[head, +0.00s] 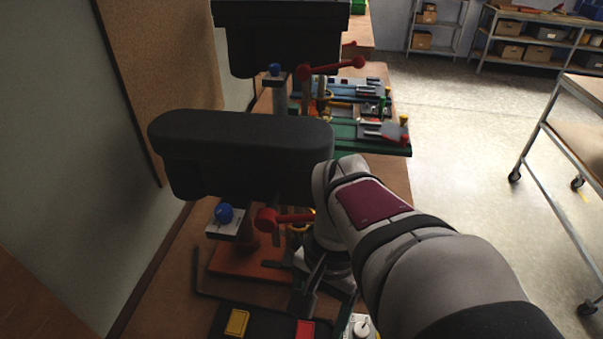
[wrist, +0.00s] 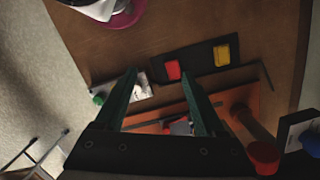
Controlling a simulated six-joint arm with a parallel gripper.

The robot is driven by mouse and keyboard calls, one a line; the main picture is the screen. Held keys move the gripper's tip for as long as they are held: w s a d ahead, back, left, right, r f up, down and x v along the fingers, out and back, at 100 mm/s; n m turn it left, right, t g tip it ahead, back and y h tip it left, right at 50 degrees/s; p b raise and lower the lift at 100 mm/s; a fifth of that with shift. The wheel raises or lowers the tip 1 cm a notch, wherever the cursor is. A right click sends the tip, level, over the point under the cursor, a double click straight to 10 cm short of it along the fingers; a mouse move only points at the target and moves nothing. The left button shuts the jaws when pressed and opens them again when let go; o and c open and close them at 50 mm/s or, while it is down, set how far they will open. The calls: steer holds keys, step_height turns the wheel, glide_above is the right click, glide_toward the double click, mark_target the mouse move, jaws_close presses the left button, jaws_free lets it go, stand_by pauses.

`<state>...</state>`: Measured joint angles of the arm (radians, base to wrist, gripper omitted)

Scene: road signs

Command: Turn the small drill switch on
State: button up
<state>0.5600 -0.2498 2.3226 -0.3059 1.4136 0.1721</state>
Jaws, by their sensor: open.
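A small drill press with a black head (head: 240,145) stands on an orange base (head: 240,262); the base also shows in the wrist view (wrist: 245,98). A dark switch plate beside it carries a yellow block (head: 237,323) and a red block (head: 305,329). In the wrist view, the red block (wrist: 173,70) and yellow block (wrist: 221,55) lie beyond the fingers. A blue knob sits on a white box (head: 224,214) left of the press. My gripper (wrist: 160,72) is open and empty, its fingertips near the red block. I cannot tell which control is the drill's switch.
A red-ended lever (wrist: 262,153) is close to my gripper on the right. A white box with a green knob (wrist: 98,98) is at the left finger. A pink container (wrist: 125,15) stands farther off. A second drill station (head: 360,120) stands behind.

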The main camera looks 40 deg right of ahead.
steer(key=s+d+f+m+h, duration=0.1)
steer(key=s+d+m, duration=0.15)
steer(key=d, duration=0.35)
steer(key=s+d+m, duration=0.1)
steer(key=s+d, duration=0.3)
steer(key=d, duration=0.3)
steer(key=s+d+f+m+h, duration=0.1)
steer(key=s+d, duration=0.3)
steer(key=d, duration=0.2)
steer(key=shift+t, duration=0.3)
steer(key=f, duration=1.5)
steer(key=shift+w+d+f, duration=0.15)
steer(key=shift+w+f, duration=0.05)
steer(key=shift+w, duration=0.1)
steer(key=shift+c, duration=0.2)
jaws_close()
